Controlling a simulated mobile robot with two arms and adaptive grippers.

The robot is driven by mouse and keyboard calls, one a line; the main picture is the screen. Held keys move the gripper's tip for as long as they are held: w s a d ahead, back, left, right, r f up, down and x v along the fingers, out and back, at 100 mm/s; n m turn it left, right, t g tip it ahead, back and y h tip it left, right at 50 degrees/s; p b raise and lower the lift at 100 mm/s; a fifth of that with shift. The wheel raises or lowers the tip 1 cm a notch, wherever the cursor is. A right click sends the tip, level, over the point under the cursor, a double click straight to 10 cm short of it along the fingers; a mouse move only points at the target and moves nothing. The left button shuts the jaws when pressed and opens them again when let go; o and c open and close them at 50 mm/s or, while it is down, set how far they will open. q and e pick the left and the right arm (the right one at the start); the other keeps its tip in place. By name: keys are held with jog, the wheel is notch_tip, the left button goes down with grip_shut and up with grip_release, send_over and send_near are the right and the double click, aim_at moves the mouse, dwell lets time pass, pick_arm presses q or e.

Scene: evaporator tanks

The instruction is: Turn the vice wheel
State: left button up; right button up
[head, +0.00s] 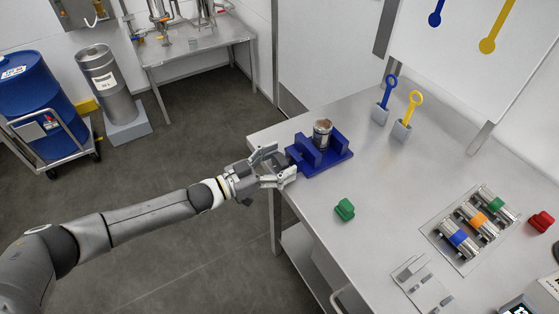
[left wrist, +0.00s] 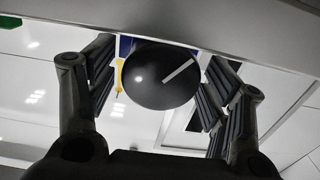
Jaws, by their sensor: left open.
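The blue vice (head: 338,157) sits at the table's left edge in the head view, with a metal cylinder (head: 322,134) between its jaws. The vice wheel (left wrist: 160,75) shows in the left wrist view as a dark round disc with a white line slanting up to the right. My left gripper (head: 282,161) is open at the left side of the vice. In the left wrist view its fingers stand on both sides of the wheel; I cannot tell whether they touch it. In the head view the gripper largely hides the wheel. My right gripper is not in view.
A green block (head: 344,209) lies on the table in front of the vice. Blue (head: 387,92) and yellow (head: 411,107) ring-topped tools stand behind it. A tray (head: 435,232) of banded cylinders and a red block (head: 541,221) are at the right. The table's middle is clear.

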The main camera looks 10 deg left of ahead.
pick_arm(q)
jog(key=shift+c, duration=0.5)
jog(key=c, duration=0.9)
jog(key=shift+m, duration=0.7)
jog(key=o, duration=1)
jog(key=shift+s, duration=0.1)
jog(key=v, duration=1.2)
